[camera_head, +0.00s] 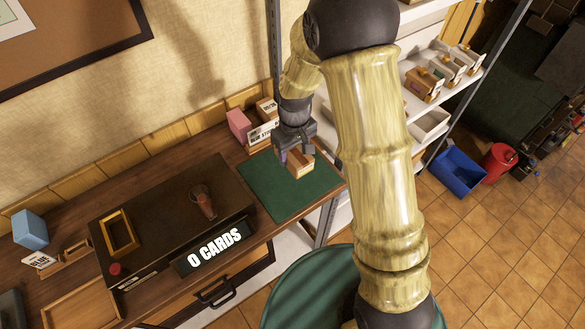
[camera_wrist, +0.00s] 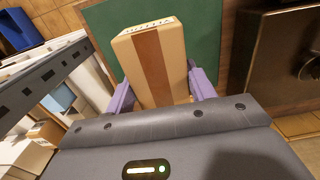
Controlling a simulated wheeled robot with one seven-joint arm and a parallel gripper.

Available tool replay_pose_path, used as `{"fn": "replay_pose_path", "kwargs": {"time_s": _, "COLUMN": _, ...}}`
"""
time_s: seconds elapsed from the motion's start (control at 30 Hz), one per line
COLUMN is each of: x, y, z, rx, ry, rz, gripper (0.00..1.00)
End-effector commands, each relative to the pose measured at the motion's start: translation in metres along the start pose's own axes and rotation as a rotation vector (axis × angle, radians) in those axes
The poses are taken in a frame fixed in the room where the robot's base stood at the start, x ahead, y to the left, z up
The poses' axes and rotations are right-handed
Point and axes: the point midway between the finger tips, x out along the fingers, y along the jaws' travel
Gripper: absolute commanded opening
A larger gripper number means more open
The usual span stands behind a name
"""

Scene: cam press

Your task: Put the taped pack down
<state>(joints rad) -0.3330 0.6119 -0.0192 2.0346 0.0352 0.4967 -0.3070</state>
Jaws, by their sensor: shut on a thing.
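The taped pack (camera_wrist: 175,65) is a tan box with a brown tape band down its face and small dark print on its far end. My gripper (camera_wrist: 160,88) is shut on it, with one purple finger on each side. In the head view the pack (camera_head: 300,164) shows below my gripper (camera_head: 296,150), over the back part of the green mat (camera_head: 272,201). The mat also shows behind the pack in the wrist view (camera_wrist: 206,30). I cannot tell whether the pack touches the mat.
A pink box (camera_head: 238,124) and labelled cartons stand behind the mat by the wall. Shelves with bins (camera_head: 428,125) stand right. The mat's front part is clear.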

Motion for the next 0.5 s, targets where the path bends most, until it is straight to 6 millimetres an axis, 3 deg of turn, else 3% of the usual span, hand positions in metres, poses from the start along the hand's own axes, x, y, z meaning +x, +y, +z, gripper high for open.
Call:
{"fn": "replay_pose_path", "kwargs": {"time_s": 0.17, "x": 0.009, "y": 0.000, "z": -0.008, "rx": -0.002, "ry": 0.006, "rz": -0.005, "gripper": 0.20}}
{"fn": "replay_pose_path", "kwargs": {"time_s": 0.5, "x": 0.000, "y": 0.001, "z": -0.014, "rx": -0.001, "ry": 0.003, "rz": 0.006, "gripper": 0.20}}
